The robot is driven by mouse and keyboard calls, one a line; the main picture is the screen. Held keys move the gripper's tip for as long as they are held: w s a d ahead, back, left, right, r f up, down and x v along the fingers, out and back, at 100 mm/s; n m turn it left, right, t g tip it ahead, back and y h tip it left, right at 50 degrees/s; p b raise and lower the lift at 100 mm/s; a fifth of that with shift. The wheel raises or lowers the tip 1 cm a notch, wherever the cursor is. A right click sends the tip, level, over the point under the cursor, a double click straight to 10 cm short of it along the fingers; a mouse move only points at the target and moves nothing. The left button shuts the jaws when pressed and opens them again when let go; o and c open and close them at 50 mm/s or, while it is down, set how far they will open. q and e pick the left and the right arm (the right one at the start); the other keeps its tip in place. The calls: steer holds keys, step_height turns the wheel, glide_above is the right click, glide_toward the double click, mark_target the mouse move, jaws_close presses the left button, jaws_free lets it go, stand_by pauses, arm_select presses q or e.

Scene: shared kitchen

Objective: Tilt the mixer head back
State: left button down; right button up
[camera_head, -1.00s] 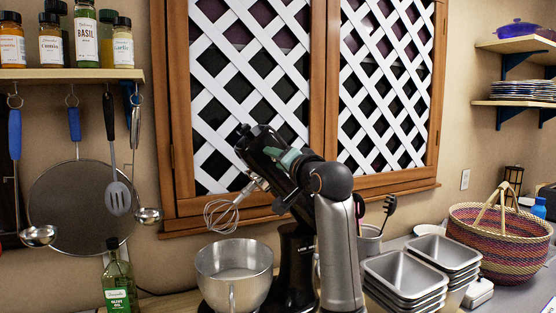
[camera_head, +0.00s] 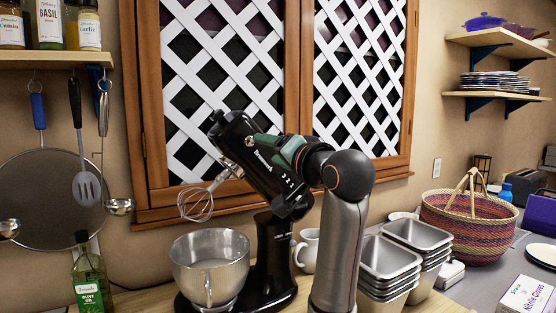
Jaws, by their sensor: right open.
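The black stand mixer (camera_head: 276,262) stands on the counter at the lower middle. Its head (camera_head: 250,165) is tilted back, with the front end raised up to the left. A wire whisk (camera_head: 197,203) hangs from it, clear above the steel bowl (camera_head: 209,262). My right gripper (camera_head: 291,152) is at the upper right side of the raised head, its green part overlapping the head in the picture. It is open; I cannot tell whether it touches the head. My right wrist and forearm hide what is behind them. My left gripper is out of view.
Stacked metal pans (camera_head: 391,258) stand close right of my forearm, with a woven basket (camera_head: 467,226) beyond. A white mug (camera_head: 307,250) is behind the mixer. An olive oil bottle (camera_head: 90,278) stands at the left. Utensils hang below the spice shelf (camera_head: 55,60).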

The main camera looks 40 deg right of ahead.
steer(key=v, duration=0.2)
steer(key=shift+s+a, duration=0.1)
steer(key=shift+s, duration=0.3)
stand_by(0.3)
